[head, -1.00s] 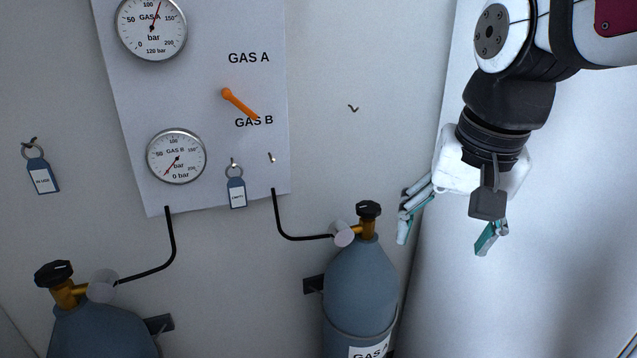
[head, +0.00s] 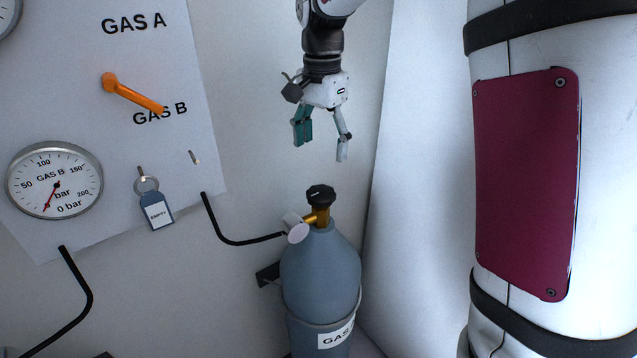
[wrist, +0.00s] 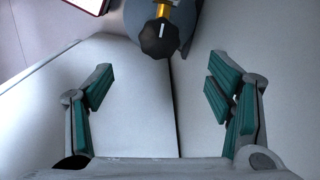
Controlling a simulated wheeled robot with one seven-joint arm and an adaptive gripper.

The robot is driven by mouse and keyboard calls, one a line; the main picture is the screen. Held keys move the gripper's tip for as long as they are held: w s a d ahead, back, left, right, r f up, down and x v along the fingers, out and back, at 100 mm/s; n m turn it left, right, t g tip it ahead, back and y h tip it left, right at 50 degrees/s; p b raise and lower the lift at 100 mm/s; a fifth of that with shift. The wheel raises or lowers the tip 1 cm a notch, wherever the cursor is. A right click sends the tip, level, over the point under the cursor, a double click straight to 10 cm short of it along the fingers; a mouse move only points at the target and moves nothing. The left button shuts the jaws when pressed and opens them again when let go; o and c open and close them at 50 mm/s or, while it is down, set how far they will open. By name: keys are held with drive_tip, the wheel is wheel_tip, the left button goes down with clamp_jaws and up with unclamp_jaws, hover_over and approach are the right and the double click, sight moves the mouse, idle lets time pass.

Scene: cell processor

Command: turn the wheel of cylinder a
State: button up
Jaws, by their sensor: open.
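Cylinder A (head: 318,272) is a blue-grey gas bottle in the lower middle of the head view, with a partly visible "GAS" label. Its black lobed wheel (head: 321,196) sits on a brass valve on top. My gripper (head: 321,150) is above the wheel, pointing down, open and empty, with clear space between fingertips and wheel. In the wrist view the wheel (wrist: 160,39) shows at the top middle, beyond the gap between the two teal-padded fingers (wrist: 160,88). The gripper touches nothing.
A panel at left carries an orange lever (head: 132,92), the GAS B gauge (head: 54,184) reading near 0, and an "EMPTY" tag (head: 156,210) on a hook. A black pipe (head: 232,238) runs to the cylinder valve. The wall right of the cylinder is bare.

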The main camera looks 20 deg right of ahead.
sight(321, 191)
wheel_tip(321, 191, down, 11)
drive_tip(key=shift+f+p, duration=0.1)
drive_tip(key=shift+p, duration=0.5)
drive_tip(key=c, duration=1.2)
